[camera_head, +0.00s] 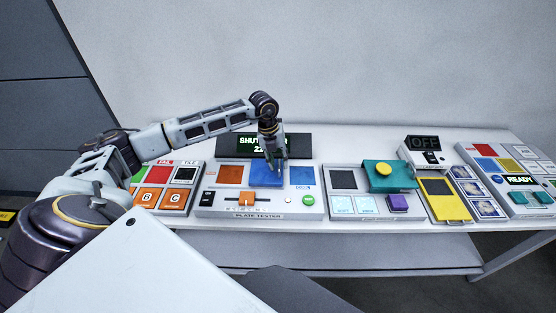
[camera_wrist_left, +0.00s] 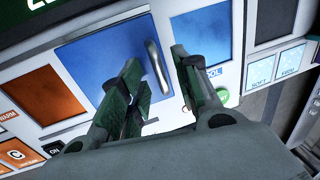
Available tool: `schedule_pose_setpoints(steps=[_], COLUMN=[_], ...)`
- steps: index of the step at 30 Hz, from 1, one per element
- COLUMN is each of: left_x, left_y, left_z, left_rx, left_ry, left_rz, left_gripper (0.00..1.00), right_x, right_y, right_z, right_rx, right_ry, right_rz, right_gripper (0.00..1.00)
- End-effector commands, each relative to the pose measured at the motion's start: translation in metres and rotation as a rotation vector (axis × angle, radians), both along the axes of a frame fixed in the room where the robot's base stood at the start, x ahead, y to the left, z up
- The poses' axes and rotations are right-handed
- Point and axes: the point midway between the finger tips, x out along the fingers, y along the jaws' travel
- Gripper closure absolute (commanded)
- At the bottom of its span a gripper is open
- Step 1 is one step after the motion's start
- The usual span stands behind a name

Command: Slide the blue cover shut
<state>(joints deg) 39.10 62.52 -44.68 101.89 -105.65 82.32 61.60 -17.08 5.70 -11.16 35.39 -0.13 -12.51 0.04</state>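The blue cover (camera_head: 264,176) lies on the plate tester (camera_head: 256,212), between an orange square (camera_head: 231,174) and a lighter blue square (camera_head: 302,177). In the left wrist view the blue cover (camera_wrist_left: 100,65) has an upright silver handle (camera_wrist_left: 158,68) near its right edge. My left gripper (camera_head: 278,173) reaches down over the cover's right part. In the wrist view my left gripper (camera_wrist_left: 163,85) is open, with one finger on each side of the handle. Whether a finger touches the handle I cannot tell. My right gripper is not in view.
Behind the tester stands a dark display (camera_head: 252,148), partly hidden by my arm. A panel with orange keys (camera_head: 161,198) is to the left. A panel with a teal block (camera_head: 391,176) and a panel reading READY (camera_head: 519,180) are to the right.

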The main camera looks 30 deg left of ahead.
Motion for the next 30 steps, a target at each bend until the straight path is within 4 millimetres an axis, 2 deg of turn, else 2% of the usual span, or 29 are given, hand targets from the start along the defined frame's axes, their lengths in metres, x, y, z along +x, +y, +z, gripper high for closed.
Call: schedule_pose_setpoints(steps=[7, 15, 30], left_x=[0.000, 0.000, 0.000], left_y=[0.000, 0.000, 0.000], left_z=[-0.001, 0.000, 0.000], left_rx=[0.000, 0.000, 0.000], left_ry=[0.000, 0.000, 0.000], left_rz=[0.000, 0.000, 0.001], left_gripper=[0.68, 1.00, 1.00], right_x=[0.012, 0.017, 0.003], right_y=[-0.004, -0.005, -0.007], right_z=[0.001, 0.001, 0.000], right_rx=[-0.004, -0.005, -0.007], right_ry=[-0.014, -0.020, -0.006], right_rz=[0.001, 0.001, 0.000], right_gripper=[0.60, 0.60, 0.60])
